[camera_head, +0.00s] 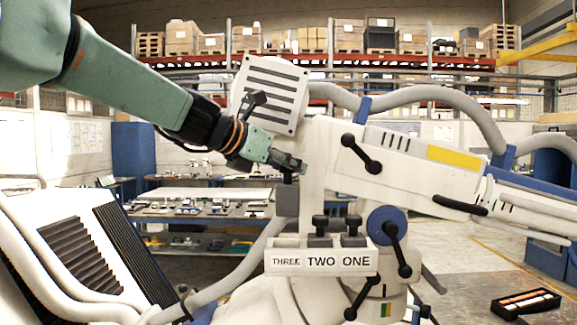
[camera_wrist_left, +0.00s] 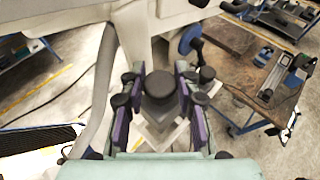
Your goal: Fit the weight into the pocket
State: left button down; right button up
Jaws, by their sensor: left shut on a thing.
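My left gripper (camera_head: 290,165) is shut on the dark round knob of a weight, left of the white microscope arm's upright. The knob (camera_wrist_left: 160,85) shows between the fingers in the left wrist view. A grey block (camera_head: 287,201), seemingly the weight's body, hangs below the fingers, above the THREE end of a white labelled holder (camera_head: 320,262). Two dark-knobbed weights (camera_head: 320,228) and (camera_head: 353,228) stand at TWO and ONE. The inside of the pocket at THREE is hidden behind the label face. My right gripper is not in view.
The white microscope arm (camera_head: 400,175), with dark knobs and a blue disc (camera_head: 386,226), stands close right of my gripper. A grey hose (camera_head: 235,276) runs at the lower left. A dark tray (camera_head: 525,303) lies at the lower right. Shelves (camera_head: 420,62) stand behind.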

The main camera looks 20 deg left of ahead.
aim_at(279, 185)
pick_arm(q)
jog(key=shift+s+f+b, duration=0.35)
jog(key=shift+f+b, duration=0.1)
jog(key=shift+b, duration=0.05)
jog(key=shift+a+f+b, duration=0.1)
jog(key=shift+f+b, duration=0.2)
jog(key=shift+f, duration=0.05)
jog(key=shift+w+f+b, duration=0.25)
jog(key=shift+f+b, duration=0.2)
jog(key=shift+f, duration=0.25)
jog(key=shift+w+f+b, duration=0.2)
jog(key=shift+f+b, duration=0.25)
jog(key=shift+f, duration=0.2)
jog(key=shift+s+f, duration=0.15)
jog(key=shift+f, duration=0.05)
jog(key=shift+s+r, duration=0.15)
jog(key=shift+s, duration=0.1)
jog(key=shift+w+a, duration=0.1)
jog(key=shift+w, duration=0.25)
